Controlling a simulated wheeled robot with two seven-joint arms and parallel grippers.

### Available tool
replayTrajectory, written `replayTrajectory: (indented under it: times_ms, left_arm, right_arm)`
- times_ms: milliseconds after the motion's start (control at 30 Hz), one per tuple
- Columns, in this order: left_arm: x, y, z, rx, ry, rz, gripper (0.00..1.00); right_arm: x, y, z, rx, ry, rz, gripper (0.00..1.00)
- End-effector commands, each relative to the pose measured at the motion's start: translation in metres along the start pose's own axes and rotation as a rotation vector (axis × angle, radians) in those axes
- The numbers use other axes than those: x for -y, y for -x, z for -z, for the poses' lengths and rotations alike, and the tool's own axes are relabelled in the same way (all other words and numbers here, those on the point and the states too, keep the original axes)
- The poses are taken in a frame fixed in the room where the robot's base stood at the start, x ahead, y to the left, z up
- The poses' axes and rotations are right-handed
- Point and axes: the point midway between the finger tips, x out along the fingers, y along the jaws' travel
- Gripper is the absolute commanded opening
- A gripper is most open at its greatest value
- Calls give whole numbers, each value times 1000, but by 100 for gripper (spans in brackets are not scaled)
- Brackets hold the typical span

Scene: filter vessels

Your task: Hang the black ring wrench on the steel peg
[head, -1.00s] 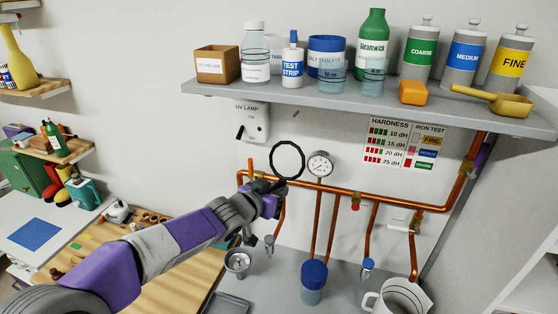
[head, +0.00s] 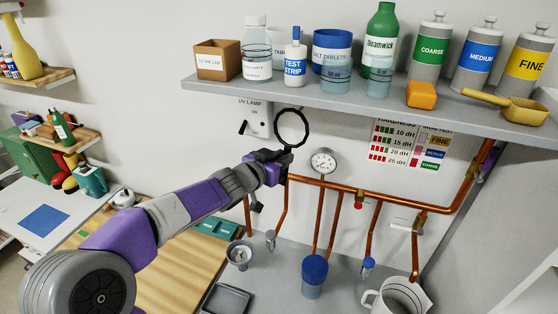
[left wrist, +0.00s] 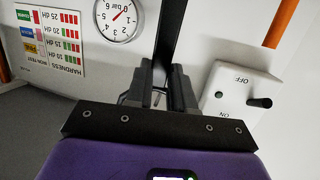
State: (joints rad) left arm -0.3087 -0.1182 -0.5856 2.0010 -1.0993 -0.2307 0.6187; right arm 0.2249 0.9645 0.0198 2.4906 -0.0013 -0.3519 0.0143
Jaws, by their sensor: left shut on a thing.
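The black ring wrench (head: 276,128) stands upright, its open ring just below the shelf's front edge and in front of the wall. My left gripper (head: 281,158) is shut on its handle, below the ring. In the left wrist view the dark handle (left wrist: 170,38) runs up from between the fingers (left wrist: 160,92); the ring is out of that picture. I cannot clearly make out the steel peg now; the ring is over the wall area where a small peg showed earlier. Whether ring and peg touch cannot be told. My right gripper is not in view.
The grey shelf (head: 350,104) with bottles and canisters is close above the ring. The UV lamp box (head: 256,118) is left of it. A pressure gauge (head: 323,162) and copper pipes (head: 400,203) are right and below. A white mug (head: 392,300) stands on the counter.

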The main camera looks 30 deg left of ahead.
Motion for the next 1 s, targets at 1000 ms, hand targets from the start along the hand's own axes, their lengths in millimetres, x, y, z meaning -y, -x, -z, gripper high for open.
replayTrajectory:
  times_ms: [1000]
  left_arm:
    - [15, -57, 3, 0, -1, 0, 0]
  right_arm:
    - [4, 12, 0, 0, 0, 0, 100]
